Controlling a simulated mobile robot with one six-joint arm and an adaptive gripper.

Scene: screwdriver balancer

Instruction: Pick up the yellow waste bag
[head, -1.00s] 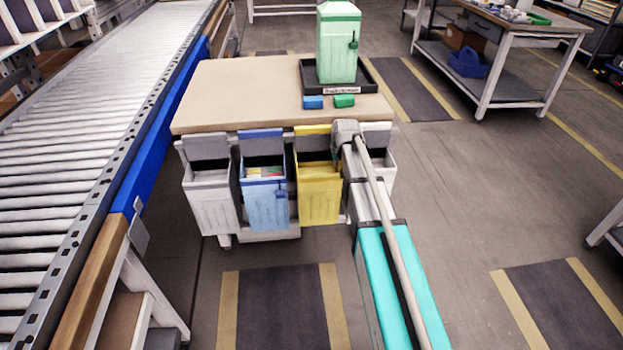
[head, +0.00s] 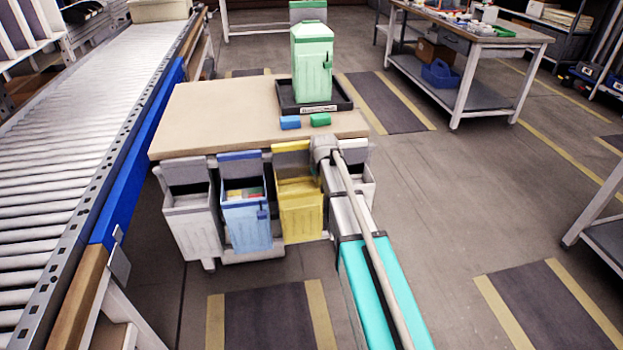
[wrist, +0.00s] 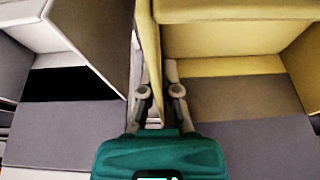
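The yellow waste bag (head: 300,212) hangs in the row of bins under the front edge of the bench, between a blue bin and a whitish bin. In the head view my gripper is hidden behind my own arm, at the right edge of the yellow bag. In the wrist view my gripper (wrist: 160,92) has its two fingers close together, one each side of a thin upright edge between yellow surfaces (wrist: 240,40) on the right and whitish ones on the left. Whether the fingers press on that edge is not clear.
The blue bin (head: 247,220) and a grey-white bin (head: 193,222) stand left of the bag. The bench top (head: 205,112) carries a green container (head: 312,65) on a black tray (head: 343,100). A roller conveyor (head: 60,170) runs along the left.

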